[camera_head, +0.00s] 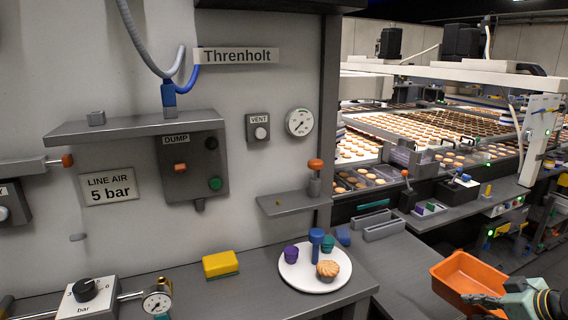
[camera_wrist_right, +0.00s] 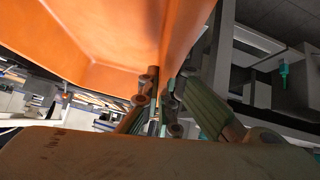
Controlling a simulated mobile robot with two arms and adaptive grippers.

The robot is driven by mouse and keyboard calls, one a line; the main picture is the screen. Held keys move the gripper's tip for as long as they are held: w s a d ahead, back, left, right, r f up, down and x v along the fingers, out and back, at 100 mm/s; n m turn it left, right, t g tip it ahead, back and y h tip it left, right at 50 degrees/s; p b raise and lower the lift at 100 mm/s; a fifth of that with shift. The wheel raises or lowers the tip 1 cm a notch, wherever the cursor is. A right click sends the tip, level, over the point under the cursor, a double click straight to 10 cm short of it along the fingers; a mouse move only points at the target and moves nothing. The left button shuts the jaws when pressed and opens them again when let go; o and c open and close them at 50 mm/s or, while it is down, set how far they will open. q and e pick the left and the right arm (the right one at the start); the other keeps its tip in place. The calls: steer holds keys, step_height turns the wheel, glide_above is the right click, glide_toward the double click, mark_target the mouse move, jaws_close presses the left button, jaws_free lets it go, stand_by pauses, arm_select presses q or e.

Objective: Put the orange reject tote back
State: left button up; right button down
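The orange reject tote (camera_head: 447,274) is at the lower right in the head view, by the right end of the grey counter. It looks empty and slightly tilted; I cannot tell whether it rests on anything. My right gripper (camera_head: 484,300) is at its near right wall. In the right wrist view the orange tote (camera_wrist_right: 110,40) fills the upper left. There my right gripper (camera_wrist_right: 165,105) has its fingers close together on either side of the tote's wall, gripping it. My left gripper is not in view.
A white plate (camera_head: 300,282) with small cups and a biscuit stands on the counter (camera_head: 235,300), beside a yellow sponge (camera_head: 220,264). A pressure gauge (camera_head: 158,300) is at the front left. Biscuit conveyors (camera_head: 425,130) run behind. Grey trays (camera_head: 384,230) lie left of the tote.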

steer(key=s+a+r+n+g+y, duration=0.1)
steer(key=s+a+r+n, duration=0.1)
steer(key=s+a, duration=0.4)
steer(key=s+a+r+n+g+y, duration=0.1)
steer(key=s+a, duration=0.4)
steer(key=a, duration=0.7)
steer(key=s+a+r+n+g+y, duration=0.1)
steer(key=s+a+r+n+y, duration=0.1)
steer(key=s+a, duration=0.4)
steer(key=shift+s+a+r+n, duration=0.3)
steer(key=shift+a+r+n, duration=0.6)
steer(key=shift+a, duration=0.75)
steer(key=shift+f, duration=0.2)
